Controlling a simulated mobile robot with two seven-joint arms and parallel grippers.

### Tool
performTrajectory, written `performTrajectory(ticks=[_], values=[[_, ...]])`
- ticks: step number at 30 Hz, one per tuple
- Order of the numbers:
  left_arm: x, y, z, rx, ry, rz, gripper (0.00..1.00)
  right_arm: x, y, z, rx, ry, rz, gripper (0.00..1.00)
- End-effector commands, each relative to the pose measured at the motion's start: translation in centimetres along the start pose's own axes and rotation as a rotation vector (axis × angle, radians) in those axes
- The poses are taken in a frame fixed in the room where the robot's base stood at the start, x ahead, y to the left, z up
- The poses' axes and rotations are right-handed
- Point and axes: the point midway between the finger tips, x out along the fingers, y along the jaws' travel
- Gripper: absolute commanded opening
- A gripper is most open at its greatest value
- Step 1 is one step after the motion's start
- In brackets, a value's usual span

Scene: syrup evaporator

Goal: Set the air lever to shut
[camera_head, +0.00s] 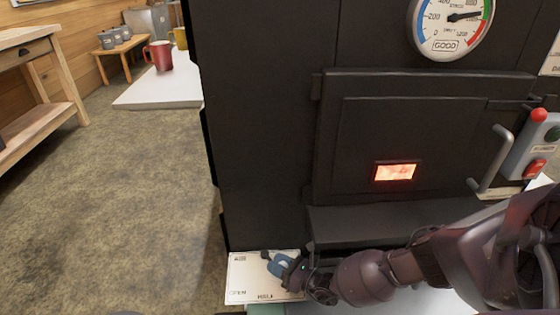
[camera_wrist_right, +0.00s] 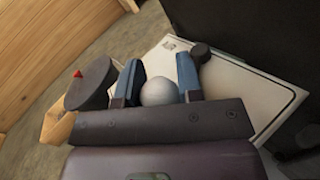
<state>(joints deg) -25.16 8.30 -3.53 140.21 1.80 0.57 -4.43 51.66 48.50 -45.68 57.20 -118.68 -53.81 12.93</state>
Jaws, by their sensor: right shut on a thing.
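My right gripper (camera_head: 280,266) is over the right part of this plate. In the right wrist view my right gripper (camera_wrist_right: 158,85) has its blue fingers on both sides of a pale grey ball knob (camera_wrist_right: 159,92), which I take for the air lever's knob. A dark round piece (camera_wrist_right: 201,52) sits on the plate beside the fingers. The gripper hides the right part of the plate and any label there. My left gripper is not in view.
The black stove (camera_head: 260,130) stands right behind the plate, with a ledge (camera_head: 400,218) above my right forearm. A gauge (camera_head: 450,25) is on the stove. A dark disc with a red mark (camera_wrist_right: 90,88) is left of the fingers. The floor at left (camera_head: 130,180) is clear.

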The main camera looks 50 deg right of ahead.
Motion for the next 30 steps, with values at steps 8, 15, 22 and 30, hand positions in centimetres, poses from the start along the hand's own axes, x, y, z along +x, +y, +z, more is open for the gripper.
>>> performTrajectory(ticks=[8,15,22,30], values=[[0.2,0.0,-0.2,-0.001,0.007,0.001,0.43,0.3,-0.1,0.3,-0.001,-0.007,0.000,0.00],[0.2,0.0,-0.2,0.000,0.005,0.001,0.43,0.2,0.0,0.2,0.000,-0.005,0.000,0.59],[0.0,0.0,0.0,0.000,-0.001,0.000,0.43,0.1,0.0,0.1,0.000,-0.002,0.000,0.59],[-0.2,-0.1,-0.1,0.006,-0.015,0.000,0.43,-2.2,0.0,0.2,-0.001,-0.001,-0.001,0.59]])
